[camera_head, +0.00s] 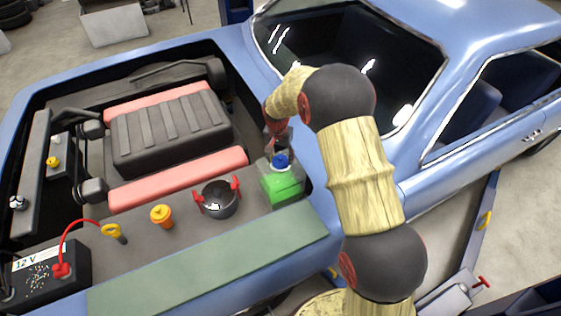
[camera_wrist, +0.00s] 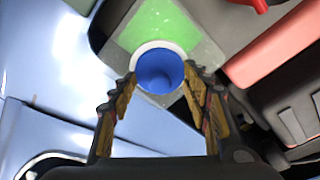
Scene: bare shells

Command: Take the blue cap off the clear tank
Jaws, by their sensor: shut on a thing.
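The clear tank (camera_head: 281,187) with green liquid stands in the engine bay, near the windshield end and the fender. Its blue cap (camera_head: 280,160) is on top. In the wrist view the cap (camera_wrist: 160,70) sits inside a pale ring over the tank (camera_wrist: 168,28). My gripper (camera_wrist: 160,88) has one finger on each side of the cap, shut on it. In the head view my gripper (camera_head: 278,150) is just above the cap and partly hidden by my arm.
A black pot with red handles (camera_head: 219,198) stands left of the tank. An orange cap (camera_head: 162,216), yellow dipstick handle (camera_head: 112,231) and 12 V battery (camera_head: 50,272) are further left. The engine (camera_head: 170,130) lies behind. A green mat (camera_head: 210,275) covers the fender.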

